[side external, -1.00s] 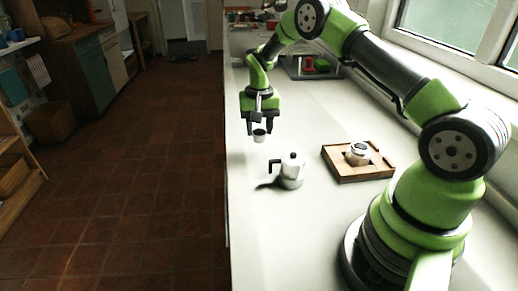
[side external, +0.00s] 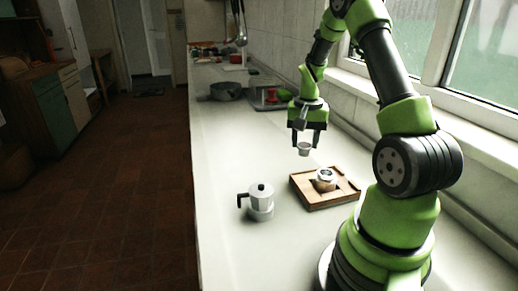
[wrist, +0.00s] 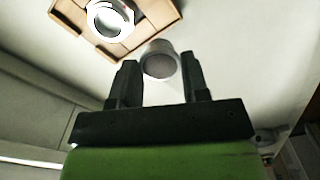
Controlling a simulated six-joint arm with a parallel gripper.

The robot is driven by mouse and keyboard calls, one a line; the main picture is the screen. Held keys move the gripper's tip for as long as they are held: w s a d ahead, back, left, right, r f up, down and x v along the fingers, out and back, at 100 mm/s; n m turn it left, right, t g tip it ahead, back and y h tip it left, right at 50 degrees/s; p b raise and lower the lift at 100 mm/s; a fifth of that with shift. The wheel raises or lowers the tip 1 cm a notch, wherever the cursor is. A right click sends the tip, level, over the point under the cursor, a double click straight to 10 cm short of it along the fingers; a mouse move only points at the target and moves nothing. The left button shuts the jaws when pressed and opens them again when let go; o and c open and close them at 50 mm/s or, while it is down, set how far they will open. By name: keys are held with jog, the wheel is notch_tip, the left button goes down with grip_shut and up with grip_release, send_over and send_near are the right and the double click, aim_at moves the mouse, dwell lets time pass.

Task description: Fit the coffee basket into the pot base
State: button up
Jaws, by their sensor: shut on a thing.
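The coffee basket (side external: 305,150) is a small pale metal cup with its opening up. My gripper (side external: 306,140) is shut on it and holds it in the air, just behind and above the pot base in the side view. In the wrist view the basket (wrist: 160,61) sits between the two dark fingers of my gripper (wrist: 159,66). The pot base (side external: 325,181) is a short silver metal vessel standing in a wooden tray (side external: 311,204). It also shows in the wrist view (wrist: 125,13), apart from the basket. The inside of the base is unclear.
A silver pot top (side external: 260,205) with a dark handle and knob stands on the pale counter left of the tray. A dark pan (side external: 226,91) and a rack with red and green items (side external: 268,97) are further back. The window wall is on the right.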

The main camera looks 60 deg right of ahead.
jog(key=shift+m, duration=0.9)
jog(key=shift+s+d+f, duration=0.1)
jog(key=shift+s+f, duration=0.4)
jog(key=shift+s, duration=0.6)
jog(key=shift+s+a+f, duration=0.1)
jog(key=shift+s+f, duration=0.45)
jog(key=shift+s, duration=0.55)
jog(key=shift+s+d+f, duration=0.1)
jog(key=shift+s+f, duration=0.4)
jog(key=shift+s, duration=0.6)
jog(key=shift+f, duration=1.3)
jog(key=o, duration=0.9)
jog(key=shift+r, duration=0.1)
notch_tip(320, 180, up, 10)
jog(key=shift+f, duration=0.1)
